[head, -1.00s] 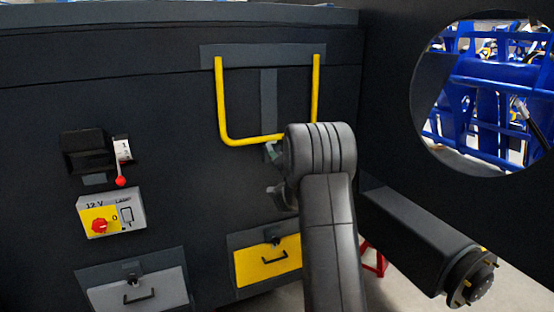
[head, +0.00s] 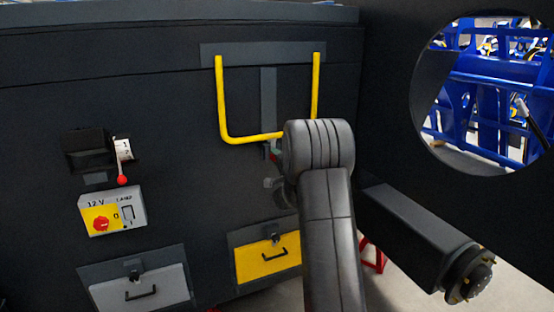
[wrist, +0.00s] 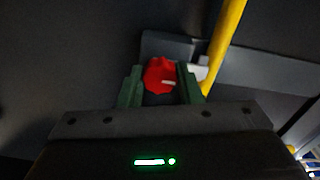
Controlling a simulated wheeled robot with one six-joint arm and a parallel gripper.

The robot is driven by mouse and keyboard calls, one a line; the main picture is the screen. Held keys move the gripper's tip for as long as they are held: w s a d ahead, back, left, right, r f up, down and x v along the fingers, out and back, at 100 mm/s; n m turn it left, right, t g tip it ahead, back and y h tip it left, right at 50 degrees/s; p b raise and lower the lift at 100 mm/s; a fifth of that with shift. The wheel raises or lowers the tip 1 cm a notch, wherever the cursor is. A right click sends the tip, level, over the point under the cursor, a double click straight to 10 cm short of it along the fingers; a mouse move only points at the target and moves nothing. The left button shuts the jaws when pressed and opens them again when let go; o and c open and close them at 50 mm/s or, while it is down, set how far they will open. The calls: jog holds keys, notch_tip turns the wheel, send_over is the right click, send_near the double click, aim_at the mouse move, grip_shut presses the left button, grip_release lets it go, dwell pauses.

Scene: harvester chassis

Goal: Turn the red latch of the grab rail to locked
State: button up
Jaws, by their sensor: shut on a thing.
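The yellow grab rail (head: 222,100) is a U-shaped bar hanging from a grey plate on the dark chassis wall in the head view. Its red latch (wrist: 160,74) shows in the wrist view as a round knob with a pale mark, beside the yellow bar (wrist: 226,45). My gripper (wrist: 160,88) has its two green fingers on either side of the knob and is shut on it. In the head view my arm hides most of the gripper and latch, just below the rail's bottom bar. I cannot tell which position the latch is in.
A grey drawer (head: 140,288) and a yellow drawer (head: 266,259) sit low on the wall. A dark axle beam (head: 420,240) juts out at right.

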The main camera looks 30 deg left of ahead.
jog(key=o, duration=1)
jog(key=shift+c, duration=0.2)
jog(key=shift+d, duration=0.1)
jog(key=b+v, duration=0.3)
jog(key=v, duration=1)
jog(key=shift+s+d+b, duration=0.2)
jog(key=shift+d+b, duration=0.1)
jog(key=shift+w+a, duration=0.1)
jog(key=p+x, duration=0.3)
jog(key=x, duration=1)
jog(key=shift+w+a+p, duration=0.15)
jog(key=shift+a+p, duration=0.15)
jog(key=shift+p, duration=0.05)
jog(key=shift+d, duration=0.1)
